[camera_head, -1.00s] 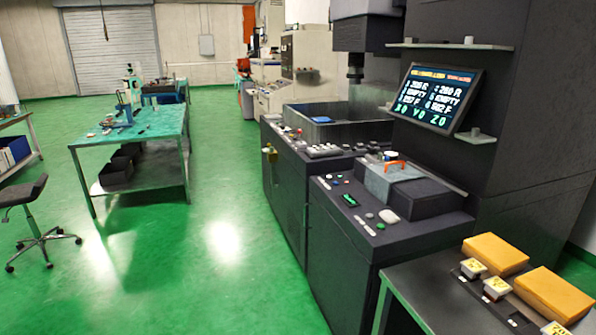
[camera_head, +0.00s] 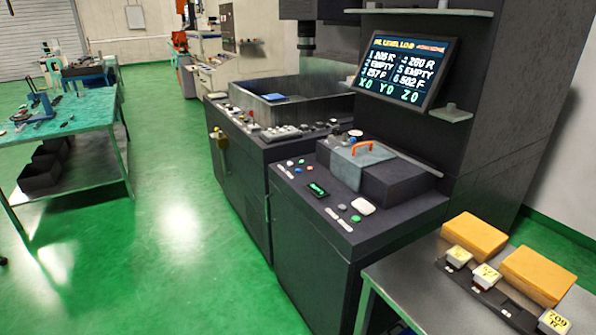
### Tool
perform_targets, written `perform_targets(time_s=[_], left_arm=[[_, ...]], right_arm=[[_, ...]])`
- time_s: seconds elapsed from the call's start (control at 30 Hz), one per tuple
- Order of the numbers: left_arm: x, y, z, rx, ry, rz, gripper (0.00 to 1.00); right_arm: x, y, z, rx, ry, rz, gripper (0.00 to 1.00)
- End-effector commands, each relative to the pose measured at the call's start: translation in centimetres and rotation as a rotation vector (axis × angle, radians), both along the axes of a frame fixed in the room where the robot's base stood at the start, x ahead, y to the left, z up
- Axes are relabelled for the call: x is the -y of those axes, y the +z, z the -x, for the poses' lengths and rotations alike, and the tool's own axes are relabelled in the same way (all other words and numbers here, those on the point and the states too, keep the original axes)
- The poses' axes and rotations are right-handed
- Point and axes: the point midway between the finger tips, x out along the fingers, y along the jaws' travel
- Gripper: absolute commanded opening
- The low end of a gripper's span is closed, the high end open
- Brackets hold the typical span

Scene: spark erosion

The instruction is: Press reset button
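A dark machine cabinet (camera_head: 310,262) stands in the middle with a control panel on its sloping top. A white rounded item (camera_head: 363,206) lies beside that green button. No label is readable, so I cannot tell which button is the reset button. A second row of controls (camera_head: 262,128) sits on the tank cabinet behind. Neither of my grippers is in view.
A screen (camera_head: 406,71) hangs above the panel. An orange-handled lid (camera_head: 358,160) sits behind the buttons. A grey table (camera_head: 390,285) with yellow blocks (camera_head: 474,236) stands at front right. A green worktable (camera_head: 70,130) is at left. Open green floor (camera_head: 180,250) lies between.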

Motion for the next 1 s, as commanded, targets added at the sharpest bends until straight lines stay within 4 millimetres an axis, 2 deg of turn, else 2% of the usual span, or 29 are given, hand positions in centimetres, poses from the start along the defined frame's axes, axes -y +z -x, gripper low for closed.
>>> perform_targets(time_s=[0.23,0.5,1.0], left_arm=[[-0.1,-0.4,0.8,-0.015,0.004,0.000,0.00],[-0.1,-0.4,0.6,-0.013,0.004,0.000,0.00],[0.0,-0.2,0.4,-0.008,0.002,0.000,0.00]], right_arm=[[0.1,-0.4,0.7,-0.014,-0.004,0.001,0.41],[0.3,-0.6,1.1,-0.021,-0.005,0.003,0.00],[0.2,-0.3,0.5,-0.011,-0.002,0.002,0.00]])
